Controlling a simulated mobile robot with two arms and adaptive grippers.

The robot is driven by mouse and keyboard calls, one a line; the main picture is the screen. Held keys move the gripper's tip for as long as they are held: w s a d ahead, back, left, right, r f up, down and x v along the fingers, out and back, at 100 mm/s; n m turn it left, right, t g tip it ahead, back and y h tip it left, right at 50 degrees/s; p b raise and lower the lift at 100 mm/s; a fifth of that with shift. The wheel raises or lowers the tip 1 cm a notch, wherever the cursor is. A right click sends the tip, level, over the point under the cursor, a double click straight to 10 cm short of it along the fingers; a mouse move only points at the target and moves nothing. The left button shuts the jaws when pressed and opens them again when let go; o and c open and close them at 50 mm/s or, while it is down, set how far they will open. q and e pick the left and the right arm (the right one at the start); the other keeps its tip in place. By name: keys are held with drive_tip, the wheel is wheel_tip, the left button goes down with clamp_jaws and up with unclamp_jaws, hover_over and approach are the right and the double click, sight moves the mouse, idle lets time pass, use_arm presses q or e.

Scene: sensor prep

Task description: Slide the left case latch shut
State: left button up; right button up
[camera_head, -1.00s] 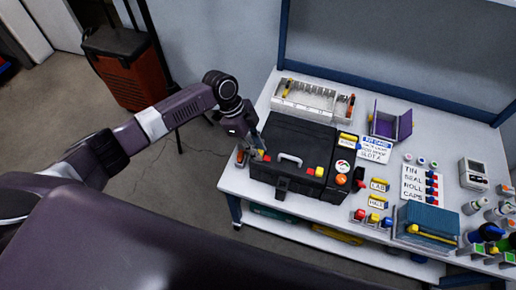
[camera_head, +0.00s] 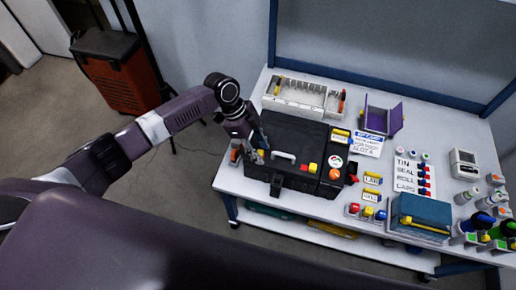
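The black case (camera_head: 310,145) lies closed on the table, with a pale handle (camera_head: 284,155) at its front middle. A red and yellow piece (camera_head: 308,168) sits right of the handle on the case front. My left gripper (camera_head: 257,154) reaches down over the front left corner of the case, left of the handle. It covers the left latch area, so the left latch and any contact with it cannot be made out. Its fingers are too small and dark to tell open from shut. My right gripper is not in view.
A compartment tray (camera_head: 295,104) stands behind the case. A purple open box (camera_head: 382,116), a label card (camera_head: 408,170) and a teal box (camera_head: 421,212) stand to the right. An orange-red object (camera_head: 236,154) lies left of the gripper.

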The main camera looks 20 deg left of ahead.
use_arm(q)
drive_tip(key=shift+a, duration=0.1)
drive_tip(key=v, duration=1.2)
